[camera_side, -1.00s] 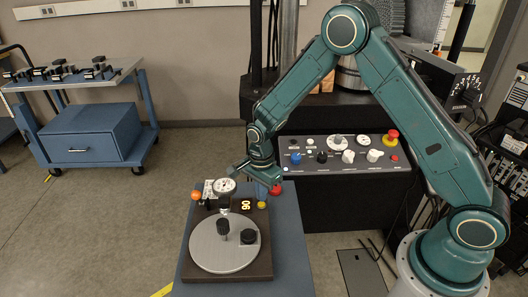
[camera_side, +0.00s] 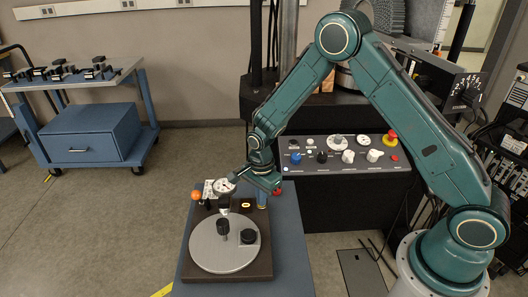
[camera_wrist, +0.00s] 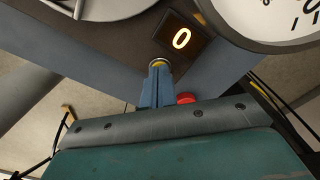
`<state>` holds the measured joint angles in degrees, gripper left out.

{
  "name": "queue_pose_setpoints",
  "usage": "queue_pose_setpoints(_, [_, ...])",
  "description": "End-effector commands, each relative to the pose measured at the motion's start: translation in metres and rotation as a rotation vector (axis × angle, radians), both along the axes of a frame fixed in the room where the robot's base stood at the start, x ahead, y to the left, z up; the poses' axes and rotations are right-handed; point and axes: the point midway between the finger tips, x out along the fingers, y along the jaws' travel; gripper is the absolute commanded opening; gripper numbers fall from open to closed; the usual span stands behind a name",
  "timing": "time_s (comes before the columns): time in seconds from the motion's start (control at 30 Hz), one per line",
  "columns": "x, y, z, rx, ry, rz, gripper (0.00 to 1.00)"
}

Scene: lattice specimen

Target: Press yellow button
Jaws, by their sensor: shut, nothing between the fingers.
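The yellow button (camera_wrist: 158,63) sits in a light ring on the dark base (camera_wrist: 125,45), just below the lit display (camera_wrist: 181,39), which reads 0 in the wrist view. My gripper (camera_wrist: 157,70) is shut with nothing in it. Its blue fingertips are at the button and cover part of it; whether it is pushed down I cannot tell. In the side view my gripper (camera_side: 262,203) points down at the base's back right corner and hides most of the button. The display (camera_side: 246,206) glows beside it.
A round grey plate (camera_side: 208,247) with black knobs and a dial gauge (camera_side: 222,187) stand left of my gripper. A red knob (camera_side: 279,192) is close on the right; red also shows in the wrist view (camera_wrist: 186,98). A control panel (camera_side: 340,168) stands behind.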

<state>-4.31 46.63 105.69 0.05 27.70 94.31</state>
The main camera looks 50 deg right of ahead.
Motion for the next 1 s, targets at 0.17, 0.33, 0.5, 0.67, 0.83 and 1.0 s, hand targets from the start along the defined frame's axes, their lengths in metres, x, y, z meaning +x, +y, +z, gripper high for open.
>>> queue_pose_setpoints(0.17, [0.000,0.000,0.001,0.000,-0.001,0.000,0.00])
queue_pose_setpoints(0.33, [0.001,0.000,0.007,0.000,-0.003,0.000,0.00])
queue_pose_setpoints(0.5, [0.001,0.000,0.019,0.000,-0.002,0.000,0.00])
queue_pose_setpoints(0.67, [0.000,0.000,0.030,0.000,-0.002,0.000,0.00])
queue_pose_setpoints(0.83, [0.000,0.000,0.040,0.000,-0.002,0.000,0.00])
queue_pose_setpoints(1.0, [0.000,0.000,0.044,0.000,0.000,0.000,0.00])
